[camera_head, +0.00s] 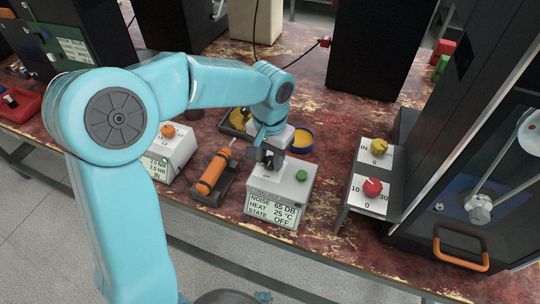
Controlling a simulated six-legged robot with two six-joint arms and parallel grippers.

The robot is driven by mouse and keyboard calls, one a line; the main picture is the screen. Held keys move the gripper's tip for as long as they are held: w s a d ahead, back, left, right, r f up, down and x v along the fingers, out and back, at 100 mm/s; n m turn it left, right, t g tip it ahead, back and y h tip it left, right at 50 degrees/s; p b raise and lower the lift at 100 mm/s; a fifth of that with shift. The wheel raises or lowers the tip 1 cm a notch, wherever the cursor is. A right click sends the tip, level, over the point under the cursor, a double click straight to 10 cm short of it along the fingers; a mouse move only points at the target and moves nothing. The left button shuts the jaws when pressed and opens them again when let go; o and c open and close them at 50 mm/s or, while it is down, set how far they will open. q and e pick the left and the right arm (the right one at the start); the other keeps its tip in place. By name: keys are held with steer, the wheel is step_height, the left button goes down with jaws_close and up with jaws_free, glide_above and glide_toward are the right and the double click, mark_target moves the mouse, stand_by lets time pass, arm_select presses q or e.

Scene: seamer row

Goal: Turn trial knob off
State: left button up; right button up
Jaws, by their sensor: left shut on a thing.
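My left gripper (270,160) reaches down to the top of a white control box (280,186). Its jaws are shut on a knob on the left part of the box top, taken to be the trial knob, which the fingers mostly hide. A green knob or button (302,175) sits on the same top, to the right of the gripper. The box's front display (272,211) reads NOISE 65 DB, HEAT 25 °C, STATE OFF. My right gripper is not in view.
An orange cylindrical tool (213,172) lies in a dark holder left of the box. Another white box with an orange knob (168,131) stands farther left. At right, a panel carries a yellow knob (379,146) and a red knob (372,187), beside a dark machine (470,150).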

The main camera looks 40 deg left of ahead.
mark_target(269, 162)
arm_select(q)
steer(key=o, duration=1)
steer(key=shift+r, duration=0.15)
step_height(269, 162, up, 16)
steer(key=p, duration=0.3)
steer(key=shift+s, duration=0.1)
